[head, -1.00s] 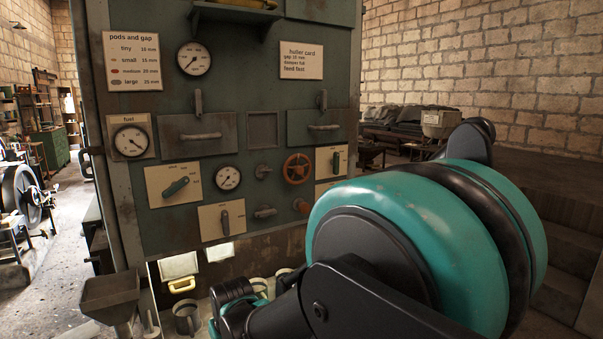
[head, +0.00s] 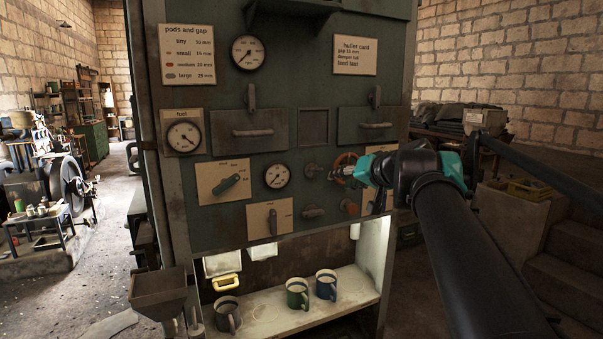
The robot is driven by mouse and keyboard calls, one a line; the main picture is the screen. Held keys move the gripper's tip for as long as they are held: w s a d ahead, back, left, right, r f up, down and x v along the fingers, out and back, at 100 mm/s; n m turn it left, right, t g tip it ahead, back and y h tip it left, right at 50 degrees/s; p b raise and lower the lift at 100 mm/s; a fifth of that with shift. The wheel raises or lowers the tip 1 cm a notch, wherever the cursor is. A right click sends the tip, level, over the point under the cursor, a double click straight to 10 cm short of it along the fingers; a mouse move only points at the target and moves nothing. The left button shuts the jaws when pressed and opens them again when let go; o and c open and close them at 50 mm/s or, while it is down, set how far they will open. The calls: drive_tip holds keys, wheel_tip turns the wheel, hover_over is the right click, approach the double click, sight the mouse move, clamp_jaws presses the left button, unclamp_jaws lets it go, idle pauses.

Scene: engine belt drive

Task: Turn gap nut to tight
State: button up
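The nut's mark for tight does not show.
The machine front carries a dial lever (head: 229,184), a second lever (head: 272,221), gauges (head: 278,176) and a huller card (head: 355,55). Below, a shelf (head: 270,325) bears several mugs (head: 297,293). A hopper (head: 158,292) stands at the lower left.

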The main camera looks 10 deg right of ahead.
wheel_tip(320, 180, up, 3)
approach(313, 172)
drive_tip(key=shift+t, duration=0.3)
drive_tip(key=x, duration=0.7)
drive_tip(key=shift+w+f, duration=0.1)
drive_tip(key=shift+f, duration=0.2)
